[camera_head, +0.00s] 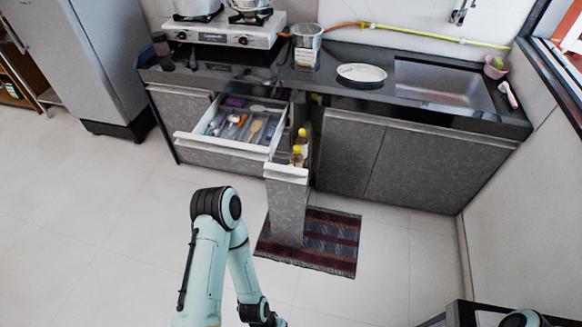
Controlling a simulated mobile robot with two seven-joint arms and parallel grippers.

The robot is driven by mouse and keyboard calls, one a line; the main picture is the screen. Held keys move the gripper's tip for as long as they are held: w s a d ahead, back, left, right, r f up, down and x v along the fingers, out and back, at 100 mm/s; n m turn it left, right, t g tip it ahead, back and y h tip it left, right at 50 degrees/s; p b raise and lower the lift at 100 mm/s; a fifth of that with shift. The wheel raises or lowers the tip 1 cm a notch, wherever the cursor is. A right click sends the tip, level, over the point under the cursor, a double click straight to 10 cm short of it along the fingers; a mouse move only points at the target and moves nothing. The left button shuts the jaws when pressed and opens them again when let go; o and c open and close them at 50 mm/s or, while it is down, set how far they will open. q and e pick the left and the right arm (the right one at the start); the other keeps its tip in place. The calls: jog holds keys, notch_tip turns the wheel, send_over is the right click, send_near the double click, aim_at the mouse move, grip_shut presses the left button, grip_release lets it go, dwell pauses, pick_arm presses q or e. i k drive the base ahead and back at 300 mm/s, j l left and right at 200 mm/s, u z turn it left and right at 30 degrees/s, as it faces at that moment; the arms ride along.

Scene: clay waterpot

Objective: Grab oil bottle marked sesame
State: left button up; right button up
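Two oil bottles with yellow caps stand upright in a narrow pull-out drawer (287,173), which is open. The nearer bottle (296,158) is close to the drawer front. The farther bottle (302,143) stands just behind it. Their lower parts are hidden by the drawer walls, and the labels are too small to read, so I cannot tell which is sesame. My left arm rises in the lower middle and bends back down, with its wrist at the bottom edge; its gripper is out of view. Only a small part of my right arm shows at the lower right, without its gripper.
A wider cutlery drawer (208,137) is open just left of the bottles. A striped mat (333,248) lies under the pull-out. The floor at left is clear.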

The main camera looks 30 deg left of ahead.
aim_at(296, 159)
jog(key=k+u, duration=0.1)
jog(key=u, duration=0.85)
jog(key=k+j+u, duration=0.1)
jog(key=u, duration=0.4)
jog(key=i+l+u, duration=0.15)
jog(key=u, duration=1.25)
jog(key=l, duration=1.05)
jog(key=i, duration=0.05)
